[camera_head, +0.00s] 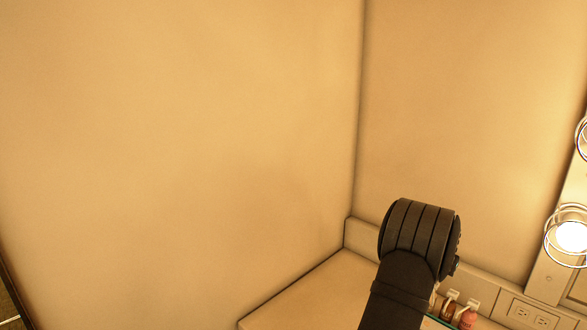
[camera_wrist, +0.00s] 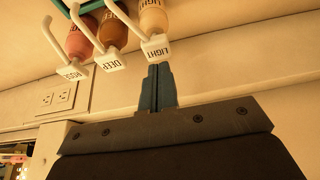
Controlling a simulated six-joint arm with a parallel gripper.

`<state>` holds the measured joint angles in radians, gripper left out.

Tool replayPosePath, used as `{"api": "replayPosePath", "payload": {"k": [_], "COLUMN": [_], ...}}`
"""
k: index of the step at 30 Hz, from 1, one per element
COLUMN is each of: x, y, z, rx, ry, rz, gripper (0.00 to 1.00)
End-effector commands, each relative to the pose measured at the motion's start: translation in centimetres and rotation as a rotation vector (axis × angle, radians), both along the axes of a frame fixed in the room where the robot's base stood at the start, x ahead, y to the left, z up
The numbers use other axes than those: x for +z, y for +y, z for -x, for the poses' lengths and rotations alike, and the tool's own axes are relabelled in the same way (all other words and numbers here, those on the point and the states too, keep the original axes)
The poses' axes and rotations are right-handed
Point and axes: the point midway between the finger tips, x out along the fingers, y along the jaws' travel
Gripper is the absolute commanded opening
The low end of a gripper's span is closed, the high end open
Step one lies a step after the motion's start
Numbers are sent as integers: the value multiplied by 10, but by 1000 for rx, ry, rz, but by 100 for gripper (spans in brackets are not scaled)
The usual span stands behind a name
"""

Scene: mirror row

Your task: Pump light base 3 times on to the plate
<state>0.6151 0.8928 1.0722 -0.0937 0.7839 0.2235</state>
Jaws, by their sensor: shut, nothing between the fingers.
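In the wrist view, my gripper (camera_wrist: 160,68) is shut and empty. Its fingertips are right by the pump head of the light base bottle (camera_wrist: 153,18), a pale peach bottle with a white nozzle labelled LIGHT. I cannot tell whether they touch. Beside it are a brown bottle labelled DEEP (camera_wrist: 112,34) and a pink one labelled ROSE (camera_wrist: 79,44). In the head view, the brown bottle (camera_head: 446,312) and pink bottle (camera_head: 468,318) show at the lower right; my arm seems to hide the light one. No plate shows in either view.
The bottles stand by a teal tray edge (camera_wrist: 88,6), near the wall. A wall outlet (camera_head: 530,315) and lit mirror bulbs (camera_head: 571,237) are at the right in the head view. The counter (camera_head: 310,295) left of my arm looks clear where it shows.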

Motion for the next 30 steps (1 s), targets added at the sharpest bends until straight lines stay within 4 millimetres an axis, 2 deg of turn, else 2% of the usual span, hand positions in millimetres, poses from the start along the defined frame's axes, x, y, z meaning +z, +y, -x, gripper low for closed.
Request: {"api": "replayPosePath", "payload": {"k": [30], "x": [-26], "y": [0], "z": [0], "rx": [0], "ry": [1], "rz": [-1], "gripper": [0]}}
